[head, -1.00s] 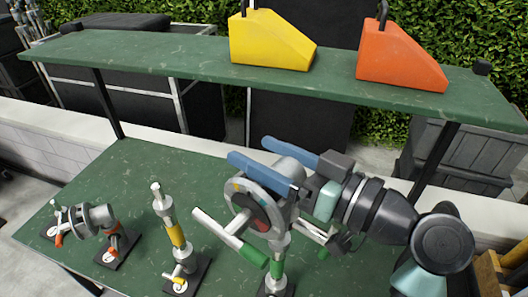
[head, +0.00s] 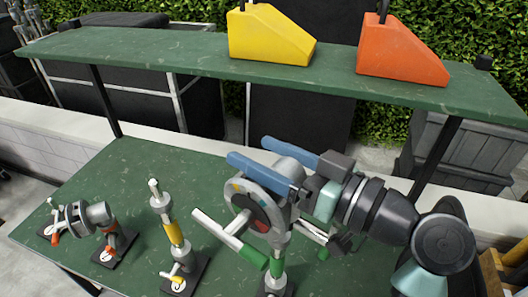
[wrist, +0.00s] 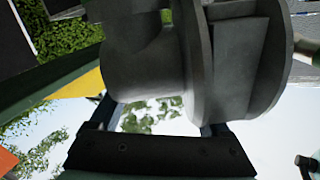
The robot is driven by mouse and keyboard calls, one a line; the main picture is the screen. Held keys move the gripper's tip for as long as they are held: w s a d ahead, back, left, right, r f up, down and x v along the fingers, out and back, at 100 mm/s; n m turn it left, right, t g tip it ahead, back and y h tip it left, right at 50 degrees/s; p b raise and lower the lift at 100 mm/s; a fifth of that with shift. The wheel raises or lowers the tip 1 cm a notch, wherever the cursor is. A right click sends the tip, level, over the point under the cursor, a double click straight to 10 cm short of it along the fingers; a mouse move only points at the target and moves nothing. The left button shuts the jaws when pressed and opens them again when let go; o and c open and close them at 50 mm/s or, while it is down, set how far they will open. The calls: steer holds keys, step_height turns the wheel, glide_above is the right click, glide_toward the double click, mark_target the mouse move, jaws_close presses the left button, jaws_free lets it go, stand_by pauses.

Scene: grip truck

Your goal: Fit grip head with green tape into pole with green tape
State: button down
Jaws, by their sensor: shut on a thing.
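The grip head, a grey round disc (head: 258,206) with a pale rod and green tape (head: 253,257), is held up in the head view. My gripper (head: 250,151), with blue fingers, is shut on its grey hub. The hub also fills the wrist view (wrist: 150,60) between the fingers. The pole with green tape (head: 276,266) stands upright on the table below the head. Its top meets the head's underside in the picture; I cannot tell whether it is seated inside. The disc hides part of that joint.
A pole with yellow tape (head: 174,232) stands to the left on the green table (head: 130,180). Farther left is an assembly with orange tape (head: 114,240). A raised shelf (head: 170,55) behind carries a yellow wedge (head: 270,38) and an orange wedge (head: 400,55).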

steer(key=shift+f+b, duration=0.25)
steer(key=shift+b, duration=0.1)
steer(key=shift+f+b, duration=1.5)
steer(key=shift+b, duration=0.05)
steer(key=shift+f, duration=0.2)
jaws_free()
step_height(320, 180, up, 10)
steer(key=b, duration=0.2)
stand_by(0.4)
